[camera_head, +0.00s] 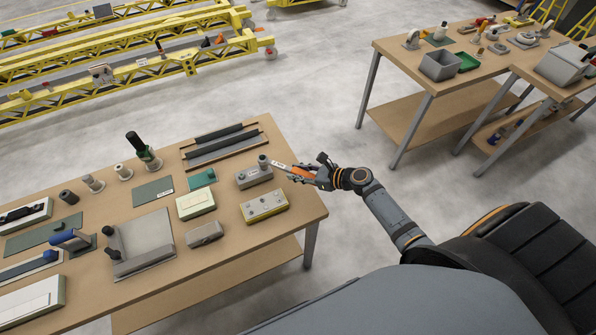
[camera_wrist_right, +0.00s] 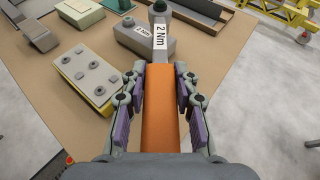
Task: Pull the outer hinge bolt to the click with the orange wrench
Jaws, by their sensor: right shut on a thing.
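The orange wrench (camera_wrist_right: 160,112) has an orange handle and a grey shaft with a white "2 Nm" label; it also shows in the head view (camera_head: 303,173). My right gripper (camera_head: 305,173) is shut on its handle, with a finger on each side in the wrist view (camera_wrist_right: 160,100). The wrench head, a dark round piece, is over a grey block (camera_head: 250,180) that also bears a "2 Nm" label; I cannot tell whether they touch. I cannot pick out the outer hinge bolt in either view. My left gripper is not in view.
A yellow-edged box with several round studs (camera_head: 266,208) sits nearer than the grey block on the wooden table (camera_head: 240,240). Other tools and plates crowd the table to the left. A second table (camera_head: 430,110) stands at right. Yellow trolley frames (camera_head: 120,50) lie behind, with open floor between.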

